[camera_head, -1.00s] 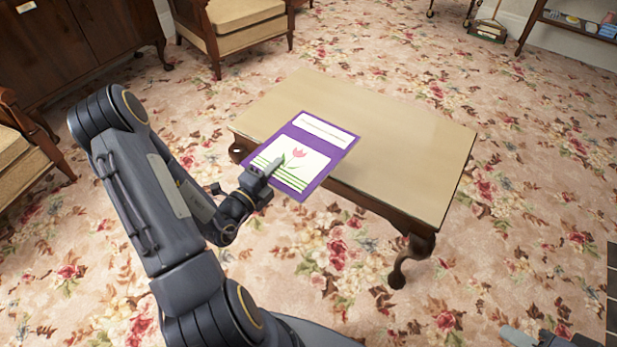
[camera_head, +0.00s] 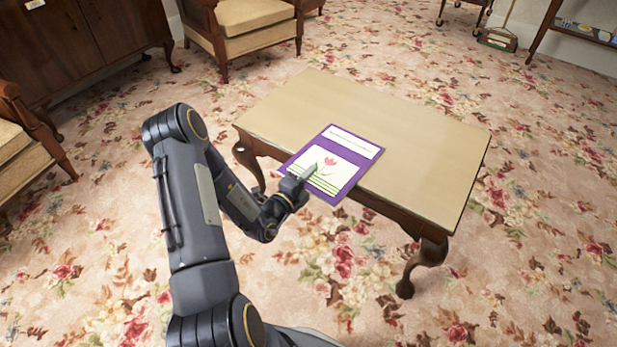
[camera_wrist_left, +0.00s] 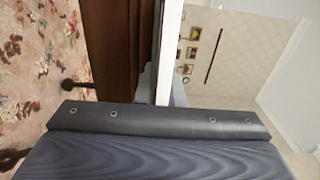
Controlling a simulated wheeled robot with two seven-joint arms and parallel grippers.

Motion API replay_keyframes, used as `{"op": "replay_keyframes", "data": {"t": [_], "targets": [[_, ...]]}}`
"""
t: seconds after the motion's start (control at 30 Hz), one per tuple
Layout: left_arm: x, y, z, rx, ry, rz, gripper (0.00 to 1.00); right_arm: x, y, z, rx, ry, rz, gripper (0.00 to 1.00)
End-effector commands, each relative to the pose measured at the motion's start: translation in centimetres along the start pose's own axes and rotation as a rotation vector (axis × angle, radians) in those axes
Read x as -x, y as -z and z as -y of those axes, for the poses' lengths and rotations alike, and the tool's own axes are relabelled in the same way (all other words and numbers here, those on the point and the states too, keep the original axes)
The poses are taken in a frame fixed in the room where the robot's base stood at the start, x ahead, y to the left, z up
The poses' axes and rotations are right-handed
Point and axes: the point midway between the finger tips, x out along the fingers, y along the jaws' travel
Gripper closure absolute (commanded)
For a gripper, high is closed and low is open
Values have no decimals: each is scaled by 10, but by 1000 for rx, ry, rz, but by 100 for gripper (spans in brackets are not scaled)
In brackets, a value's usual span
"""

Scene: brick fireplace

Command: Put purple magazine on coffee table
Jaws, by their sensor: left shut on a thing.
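The purple magazine (camera_head: 347,179) has a white title panel and a flower picture on its cover. My left gripper (camera_head: 309,172) is shut on the magazine at its near left part. The magazine overlaps the near long edge of the coffee table (camera_head: 420,150) in the head view, with its near corner past that edge. I cannot tell whether it touches the top. In the left wrist view the magazine (camera_wrist_left: 170,50) shows as a thin edge-on strip rising from the gripper. My right gripper is not in view.
The tabletop is otherwise bare. A cushioned armchair (camera_head: 245,40) stands behind it, with another chair (camera_head: 22,150) at the left edge. A dark cabinet (camera_head: 90,40) is at the back left. Flowered carpet around the table is clear.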

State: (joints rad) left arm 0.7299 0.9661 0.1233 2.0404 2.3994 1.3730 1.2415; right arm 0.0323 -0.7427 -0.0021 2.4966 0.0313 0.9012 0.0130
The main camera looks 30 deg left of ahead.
Motion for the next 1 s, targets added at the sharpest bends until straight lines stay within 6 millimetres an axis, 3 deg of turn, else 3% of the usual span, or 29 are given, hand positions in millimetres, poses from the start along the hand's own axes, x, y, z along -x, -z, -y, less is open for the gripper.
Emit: {"op": "replay_keyframes", "data": {"t": [0.3, 0.33, 0.47, 0.83, 1.0], "targets": [[0, 0, -2, 0, 3, -1, 100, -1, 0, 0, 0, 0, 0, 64], [0, 0, -2, 0, 1, -1, 88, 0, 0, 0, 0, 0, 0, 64], [0, 0, -1, 0, 1, -1, 71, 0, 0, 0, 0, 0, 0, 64], [1, 0, 4, -1, 0, 0, 70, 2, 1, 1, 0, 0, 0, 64], [28, -1, 3, 1, -4, 3, 70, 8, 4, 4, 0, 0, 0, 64]]}}
